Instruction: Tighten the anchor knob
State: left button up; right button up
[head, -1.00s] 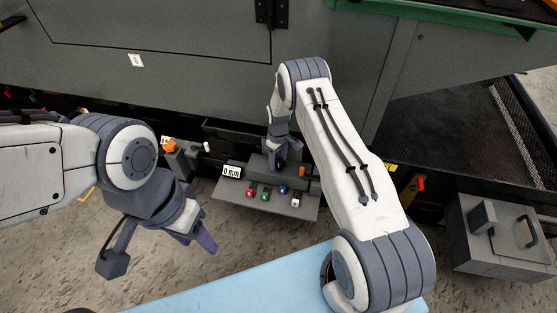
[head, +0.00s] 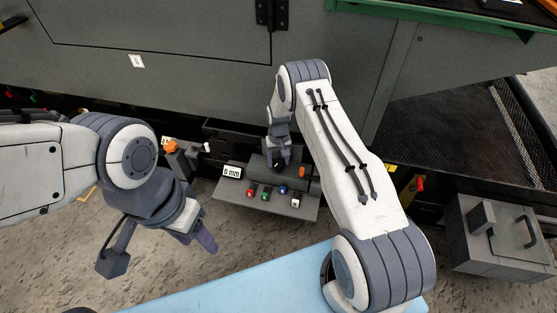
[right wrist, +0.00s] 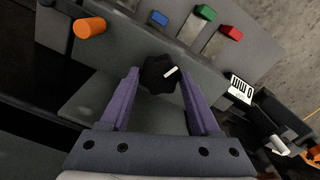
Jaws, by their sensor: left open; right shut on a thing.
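The anchor knob, a black lobed knob with a white mark (right wrist: 159,75), sits between the purple fingertips of my right gripper in the right wrist view. My right gripper (right wrist: 158,84) is shut on this knob, with a fingertip at each side. In the head view my right gripper (head: 278,160) reaches down to the grey fixture, and the knob is mostly hidden by it. My left gripper (head: 196,237) is open and empty, hanging over the floor to the left of the blue surface.
A grey panel (head: 230,190) carries red, green, blue and white buttons and a "0 mm" display (head: 232,172). An orange knob (right wrist: 90,27) stands beside the black one. A grey box with a handle (head: 500,235) is at the right. A light blue surface (head: 240,285) lies in front.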

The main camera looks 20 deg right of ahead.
aim_at(279, 163)
jog(key=m, duration=0.6)
jog(key=shift+m, duration=0.3)
jog(key=m, duration=0.6)
jog(key=shift+s, duration=0.1)
dwell(0.3)
jog(key=o, duration=1.4)
jog(key=shift+c, duration=0.2)
notch_tip(279, 163, up, 10)
jog(key=p, duration=0.3)
jog(key=shift+r, duration=0.25)
